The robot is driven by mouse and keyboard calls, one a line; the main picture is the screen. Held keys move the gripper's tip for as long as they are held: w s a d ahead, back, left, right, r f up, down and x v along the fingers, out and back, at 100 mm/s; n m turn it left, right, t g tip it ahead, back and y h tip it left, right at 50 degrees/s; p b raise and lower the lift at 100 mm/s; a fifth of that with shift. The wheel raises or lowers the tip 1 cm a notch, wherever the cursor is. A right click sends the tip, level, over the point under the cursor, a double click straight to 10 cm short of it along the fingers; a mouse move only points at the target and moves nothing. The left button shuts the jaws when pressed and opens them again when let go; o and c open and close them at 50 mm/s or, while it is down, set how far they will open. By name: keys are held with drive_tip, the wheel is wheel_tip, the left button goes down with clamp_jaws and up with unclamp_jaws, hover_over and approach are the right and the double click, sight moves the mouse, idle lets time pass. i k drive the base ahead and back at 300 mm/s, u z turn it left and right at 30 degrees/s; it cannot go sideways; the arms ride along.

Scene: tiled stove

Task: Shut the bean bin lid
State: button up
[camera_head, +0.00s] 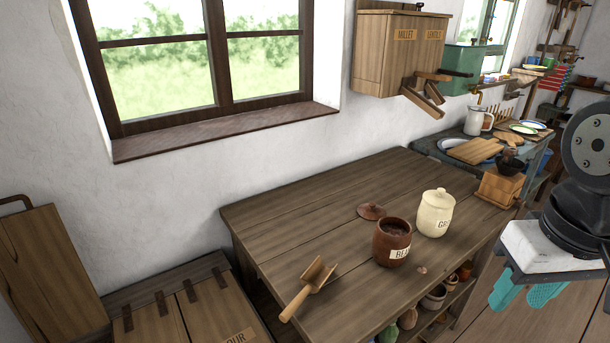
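A wooden panel (45,270) with a bar handle at its top stands upright at the far left, cut off by the frame edge. It looks like a raised lid, but no bean label shows on it and the bin under it is out of view. A red-brown jar (391,250) labelled "BEA" stands uncovered on the table, with dark contents. A matching round lid (371,211) lies behind it. My gripper (525,294) is at the right, empty, its teal fingers apart, far from the raised panel.
A shut hinged wooden bin (185,312) labelled "OUR" stands beside the panel. A wall dispenser (398,50) hangs above. The table's left part is clear.

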sight(44, 282)
drive_tip(key=u, duration=1.8)
drive_tip(key=k, duration=0.4)
drive_tip(key=u, duration=0.3)
drive_tip(key=i, duration=1.15)
drive_tip(key=z, duration=0.6)
